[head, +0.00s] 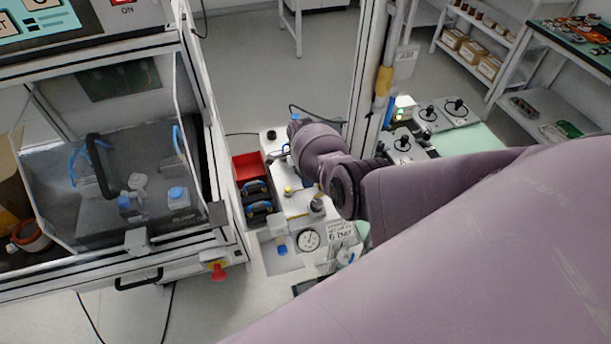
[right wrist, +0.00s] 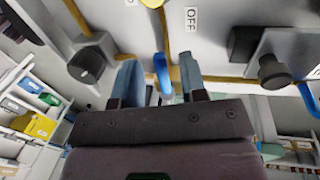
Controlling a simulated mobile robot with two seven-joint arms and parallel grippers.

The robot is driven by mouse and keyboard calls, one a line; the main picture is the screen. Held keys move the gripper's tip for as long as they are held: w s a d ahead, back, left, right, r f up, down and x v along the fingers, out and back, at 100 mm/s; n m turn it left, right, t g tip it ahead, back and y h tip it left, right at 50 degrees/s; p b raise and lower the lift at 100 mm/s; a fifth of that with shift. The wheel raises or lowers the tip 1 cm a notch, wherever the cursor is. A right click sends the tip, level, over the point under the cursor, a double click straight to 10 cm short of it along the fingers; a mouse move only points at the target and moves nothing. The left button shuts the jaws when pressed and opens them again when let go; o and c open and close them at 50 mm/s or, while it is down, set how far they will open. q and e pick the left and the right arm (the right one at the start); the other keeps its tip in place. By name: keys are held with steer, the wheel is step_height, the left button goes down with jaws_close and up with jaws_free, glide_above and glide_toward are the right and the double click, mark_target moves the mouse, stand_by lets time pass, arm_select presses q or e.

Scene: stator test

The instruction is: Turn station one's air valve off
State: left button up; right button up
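A blue valve handle (right wrist: 162,72) shows in the right wrist view on a yellow-brown pipe, below and left of an OFF label (right wrist: 192,18). My right gripper (right wrist: 160,64) has its two blue-grey fingers apart, one on each side of the handle in this picture. Gaps show on both sides, and I see no clear contact. In the head view my right arm reaches over the white air panel (head: 295,203). The arm hides much of that area, and I cannot make out the fingers there. My left gripper is not in view.
A pressure gauge (head: 309,239) and a 6 bar label (head: 341,231) sit at the panel's near end. A red bin (head: 248,167) is left of it. A glazed test cabinet (head: 140,240) stands at left. Dark knobs (right wrist: 86,64) flank the handle in the wrist view.

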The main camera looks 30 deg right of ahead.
step_height(320, 180, up, 11)
steer(key=w, duration=0.2)
steer(key=shift+d+f, duration=0.2)
stand_by(0.7)
